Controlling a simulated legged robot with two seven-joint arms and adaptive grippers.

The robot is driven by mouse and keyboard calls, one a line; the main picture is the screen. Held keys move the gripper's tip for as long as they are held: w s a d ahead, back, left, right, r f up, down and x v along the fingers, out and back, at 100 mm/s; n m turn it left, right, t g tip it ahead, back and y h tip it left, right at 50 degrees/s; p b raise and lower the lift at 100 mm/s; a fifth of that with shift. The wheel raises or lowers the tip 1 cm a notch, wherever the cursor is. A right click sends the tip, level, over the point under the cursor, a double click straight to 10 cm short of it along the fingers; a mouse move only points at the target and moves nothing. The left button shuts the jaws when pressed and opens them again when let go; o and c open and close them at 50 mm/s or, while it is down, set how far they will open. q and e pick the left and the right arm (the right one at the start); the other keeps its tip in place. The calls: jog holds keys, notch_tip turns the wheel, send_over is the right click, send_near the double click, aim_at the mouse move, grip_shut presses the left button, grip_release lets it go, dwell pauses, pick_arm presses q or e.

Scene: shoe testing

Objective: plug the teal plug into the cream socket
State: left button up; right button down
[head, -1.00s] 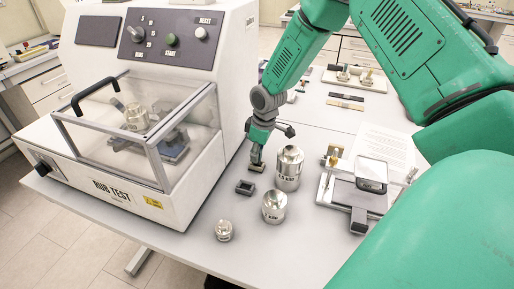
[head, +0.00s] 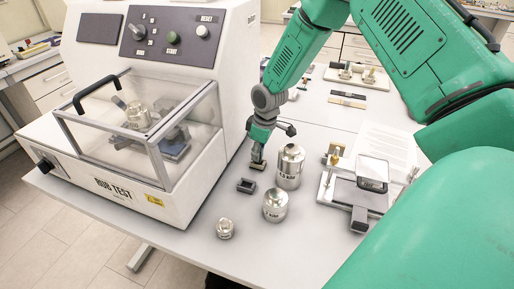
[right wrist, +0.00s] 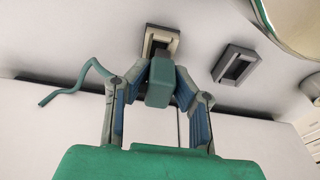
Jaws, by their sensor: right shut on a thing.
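My right gripper (head: 258,157) points down at the table beside the metal weights. In the right wrist view my right gripper (right wrist: 161,84) is shut on the teal plug (right wrist: 158,84), one finger on each side. A teal cable (right wrist: 72,88) curls out to the left. The cream socket (right wrist: 160,37) has a dark opening and lies straight ahead of the plug, whose far end overlaps its near edge. I cannot tell whether the plug touches or enters it. In the head view the cream socket (head: 257,167) shows just under the fingertips. My left gripper is not in view.
A dark grey socket (head: 246,186) sits close by, also in the right wrist view (right wrist: 235,66). Metal weights (head: 289,168) stand right and in front. The rub test machine (head: 120,190) is at left, a metal device (head: 358,190) at right.

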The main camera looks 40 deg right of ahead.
jog(key=shift+d+f, duration=0.1)
jog(key=shift+f, duration=0.35)
jog(key=shift+f+b, duration=0.4)
jog(key=shift+b, duration=0.1)
jog(key=c, duration=1.3)
grip_release()
jog(key=r, duration=0.4)
jog(key=s+r, duration=0.1)
jog(key=r, duration=0.6)
jog(key=shift+s+d+r, duration=0.25)
jog(key=shift+d+r, duration=0.1)
jog(key=shift+d, duration=0.05)
